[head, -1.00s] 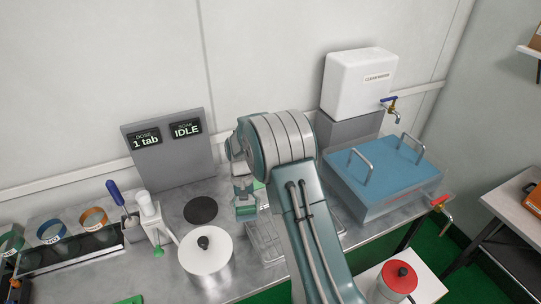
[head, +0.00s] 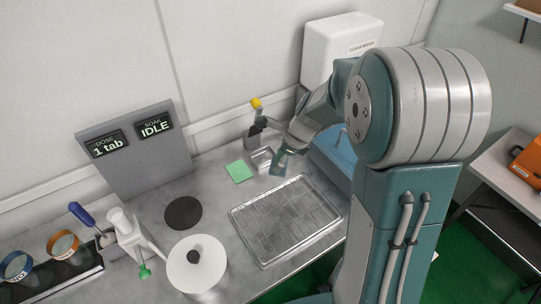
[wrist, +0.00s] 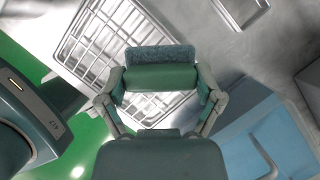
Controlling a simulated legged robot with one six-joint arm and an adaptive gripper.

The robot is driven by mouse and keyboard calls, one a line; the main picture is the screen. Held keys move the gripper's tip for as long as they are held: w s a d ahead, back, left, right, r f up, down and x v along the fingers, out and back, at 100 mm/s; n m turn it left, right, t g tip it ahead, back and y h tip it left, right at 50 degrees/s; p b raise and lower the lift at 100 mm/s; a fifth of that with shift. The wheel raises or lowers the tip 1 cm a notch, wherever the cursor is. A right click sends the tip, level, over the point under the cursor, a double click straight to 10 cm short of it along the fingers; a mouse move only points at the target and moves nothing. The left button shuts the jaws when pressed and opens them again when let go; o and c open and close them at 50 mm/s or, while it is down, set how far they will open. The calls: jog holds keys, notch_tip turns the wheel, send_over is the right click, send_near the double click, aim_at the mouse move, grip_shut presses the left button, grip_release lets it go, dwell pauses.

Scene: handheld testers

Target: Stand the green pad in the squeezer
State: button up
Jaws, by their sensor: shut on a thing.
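My gripper (head: 283,162) is shut on a speckled, dull grey-green pad (wrist: 160,54), which juts out beyond the fingers in the wrist view. In the head view this pad is small and partly hidden by the fingers. The gripper holds it above the counter, just right of a shallow metal frame (head: 261,159). Behind that frame stands a dark upright device with a yellow-knobbed lever (head: 257,104); this looks like the squeezer, with the frame at its foot. The pad looks apart from the frame.
A pale green square (head: 239,172) lies flat on the counter left of the frame. A wire rack in a tray (head: 287,220) lies in front. The blue-covered tank (head: 335,152) is close on the right. A dark disc (head: 183,213) and a white-lidded pot (head: 197,264) are at left.

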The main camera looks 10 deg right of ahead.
jog(key=shift+w+d, duration=0.1)
jog(key=shift+d, duration=0.05)
jog(key=w+f, duration=0.3)
jog(key=w, duration=0.1)
jog(key=w+f, duration=0.3)
jog(key=w, duration=0.2)
jog(key=w+f, duration=0.3)
jog(key=w, duration=0.1)
jog(key=shift+w+f, duration=0.3)
jog(key=shift+f, duration=0.05)
jog(key=shift+w+f, duration=0.1)
jog(key=shift+f, duration=1.5)
jog(key=o, duration=0.9)
jog(key=shift+r, duration=0.1)
